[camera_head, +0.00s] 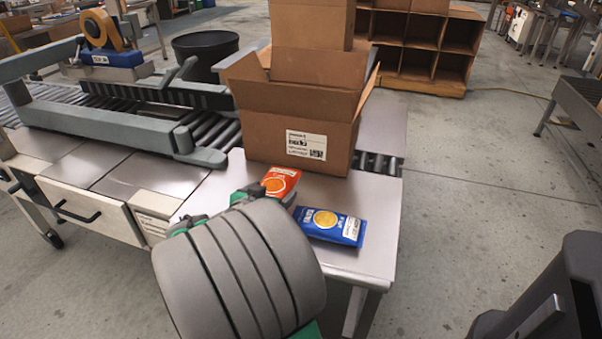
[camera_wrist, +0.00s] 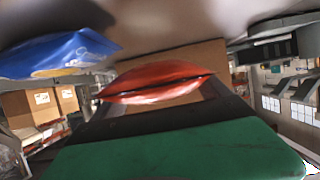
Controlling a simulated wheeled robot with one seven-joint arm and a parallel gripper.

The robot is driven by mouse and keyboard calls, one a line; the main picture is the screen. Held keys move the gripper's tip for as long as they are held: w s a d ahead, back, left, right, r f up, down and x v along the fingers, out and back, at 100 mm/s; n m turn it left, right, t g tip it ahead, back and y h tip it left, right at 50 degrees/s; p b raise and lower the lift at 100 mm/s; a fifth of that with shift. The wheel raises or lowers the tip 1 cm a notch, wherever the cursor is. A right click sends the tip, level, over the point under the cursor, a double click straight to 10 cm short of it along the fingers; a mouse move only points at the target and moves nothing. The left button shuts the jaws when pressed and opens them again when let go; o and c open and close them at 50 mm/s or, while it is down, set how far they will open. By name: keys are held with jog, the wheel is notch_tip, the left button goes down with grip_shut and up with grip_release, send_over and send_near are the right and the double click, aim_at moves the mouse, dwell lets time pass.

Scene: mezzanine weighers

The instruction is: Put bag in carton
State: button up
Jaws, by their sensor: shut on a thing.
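An orange-red bag (camera_head: 281,181) with a round orange picture is at my gripper, over the metal table top near the carton. It also shows in the wrist view (camera_wrist: 158,82), between the dark fingers of my gripper (camera_wrist: 160,100), which is shut on it. In the head view my grey arm link hides most of the gripper. A blue bag (camera_head: 331,226) lies flat on the table to the right of the red one. It is at upper left in the wrist view (camera_wrist: 58,55). The open brown carton (camera_head: 270,138), with a white label and raised flaps, stands behind both bags.
A roller conveyor (camera_head: 215,133) runs behind and left of the table (camera_head: 375,258). A tape dispenser (camera_head: 110,58) stands on the grey frame. A black bin (camera_head: 205,50) and brown shelving (camera_head: 425,58) are farther back. Table space right of the blue bag is clear.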

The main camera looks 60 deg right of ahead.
jog(key=x, duration=0.4)
jog(key=f+b+x, duration=0.1)
jog(key=x, duration=0.3)
jog(key=f+b+x, duration=0.1)
jog(key=x, duration=0.3)
jog(key=shift+a, duration=0.2)
jog(key=shift+f+b, duration=0.15)
jog(key=shift+b, duration=0.15)
jog(key=o, duration=1.3)
